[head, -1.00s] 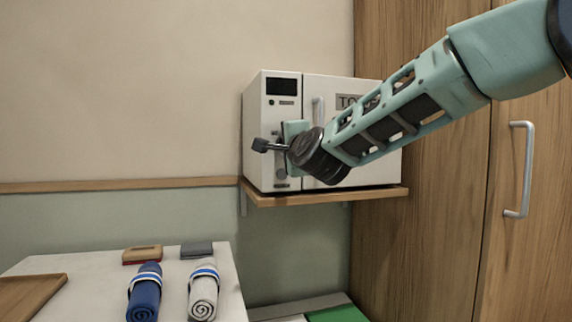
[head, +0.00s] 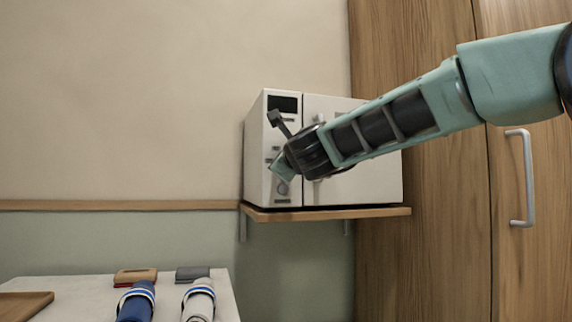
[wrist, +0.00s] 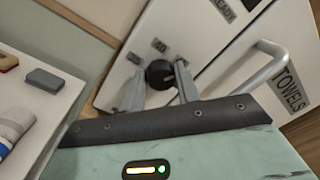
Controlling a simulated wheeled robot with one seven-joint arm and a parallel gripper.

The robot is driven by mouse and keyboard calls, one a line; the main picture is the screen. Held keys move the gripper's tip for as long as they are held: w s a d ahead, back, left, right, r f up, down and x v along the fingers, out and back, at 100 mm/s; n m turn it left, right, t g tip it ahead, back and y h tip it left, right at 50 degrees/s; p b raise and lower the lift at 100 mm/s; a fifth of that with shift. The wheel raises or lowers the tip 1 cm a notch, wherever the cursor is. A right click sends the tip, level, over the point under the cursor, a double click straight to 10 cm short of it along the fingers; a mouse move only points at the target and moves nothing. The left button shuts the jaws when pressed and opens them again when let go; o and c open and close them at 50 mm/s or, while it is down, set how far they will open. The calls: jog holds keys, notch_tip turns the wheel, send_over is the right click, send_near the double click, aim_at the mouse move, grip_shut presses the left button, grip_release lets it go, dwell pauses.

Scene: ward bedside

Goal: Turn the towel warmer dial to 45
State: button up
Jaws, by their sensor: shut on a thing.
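The towel warmer (head: 352,150) is a white box on a wooden wall shelf, with a dark display at the top of its left panel. In the wrist view, its black round dial (wrist: 160,74) sits between the two grey fingers of my gripper (wrist: 160,85), which is shut on it. A label reading 40 (wrist: 160,45) shows above the dial, with another small label to its left that I cannot read surely. In the head view, my gripper (head: 284,166) is at the warmer's left panel and hides the dial. The dial's pointer cannot be made out.
The warmer's door handle (wrist: 258,68) is close to the right of my gripper. The shelf (head: 330,213) runs below the warmer. A table (head: 70,287) at lower left carries rolled blue and white towels and small blocks. A wooden cupboard stands at right.

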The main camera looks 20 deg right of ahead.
jog(key=shift+m, duration=0.5)
jog(key=o, duration=1)
jog(key=shift+c, duration=0.2)
jog(key=s+a, duration=0.1)
jog(key=s, duration=1.6)
jog(key=shift+f+p, duration=0.4)
jog(key=shift+p, duration=0.05)
jog(key=shift+s, duration=0.15)
